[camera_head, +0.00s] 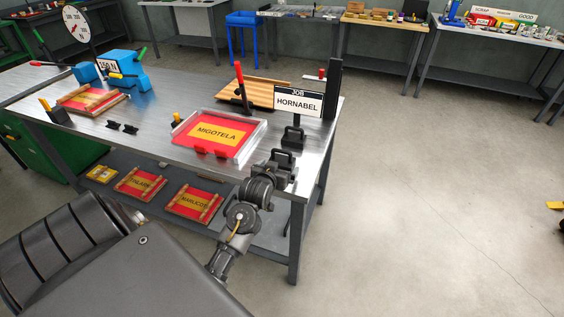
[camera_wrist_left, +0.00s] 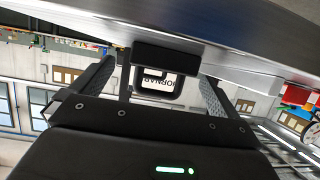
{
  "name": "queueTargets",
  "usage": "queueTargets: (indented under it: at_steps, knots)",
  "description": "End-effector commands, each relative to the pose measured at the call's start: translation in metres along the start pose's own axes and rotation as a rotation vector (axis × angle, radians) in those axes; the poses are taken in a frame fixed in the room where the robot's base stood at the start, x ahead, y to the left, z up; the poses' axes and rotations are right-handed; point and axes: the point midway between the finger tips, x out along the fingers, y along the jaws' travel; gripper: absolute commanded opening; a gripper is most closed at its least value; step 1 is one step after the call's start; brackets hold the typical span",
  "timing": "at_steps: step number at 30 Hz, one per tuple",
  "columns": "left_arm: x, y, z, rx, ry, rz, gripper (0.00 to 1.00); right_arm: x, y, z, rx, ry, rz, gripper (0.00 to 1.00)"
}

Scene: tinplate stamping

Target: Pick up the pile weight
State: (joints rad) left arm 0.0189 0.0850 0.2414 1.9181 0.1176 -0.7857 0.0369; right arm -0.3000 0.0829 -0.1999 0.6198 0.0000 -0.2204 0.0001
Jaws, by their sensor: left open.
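The pile weight (camera_head: 291,143) is a black block with a loop handle. It stands upright near the right front edge of the metal table (camera_head: 85,135), in front of the HORNABEL sign. My left gripper (camera_head: 284,158) is open and empty at the table's front edge, just on the near side of the weight. In the left wrist view, which is turned over, the weight's dark block (camera_wrist_left: 165,58) and its handle show between and beyond the two open fingers (camera_wrist_left: 155,88). Whether a finger touches it I cannot tell. My right gripper is out of view.
The HORNABEL job sign (camera_head: 298,104) stands behind the weight, by a dark post (camera_head: 334,88). A red and yellow MIGOTELA plate (camera_head: 216,134) in a clear tray lies left of it. A wooden board (camera_head: 262,94) lies behind.

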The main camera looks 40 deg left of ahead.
Motion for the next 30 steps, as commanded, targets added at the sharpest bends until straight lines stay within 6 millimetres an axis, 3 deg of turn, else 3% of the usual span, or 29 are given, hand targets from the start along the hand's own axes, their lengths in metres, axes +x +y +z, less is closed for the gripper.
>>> queueTargets:
  at_steps: [5,15,23,30]
  knots:
    - [0.007,-0.002,-0.002,0.001,0.001,-0.001,1.0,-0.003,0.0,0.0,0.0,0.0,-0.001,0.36]
    - [0.05,-0.005,-0.003,0.001,0.0,0.001,1.0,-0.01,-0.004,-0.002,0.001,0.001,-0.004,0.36]
    - [0.052,-0.005,-0.002,0.001,0.001,0.001,1.0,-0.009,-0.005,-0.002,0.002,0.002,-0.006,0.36]
    - [0.051,-0.005,-0.002,0.001,0.001,0.001,0.69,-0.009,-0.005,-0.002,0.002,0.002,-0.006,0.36]
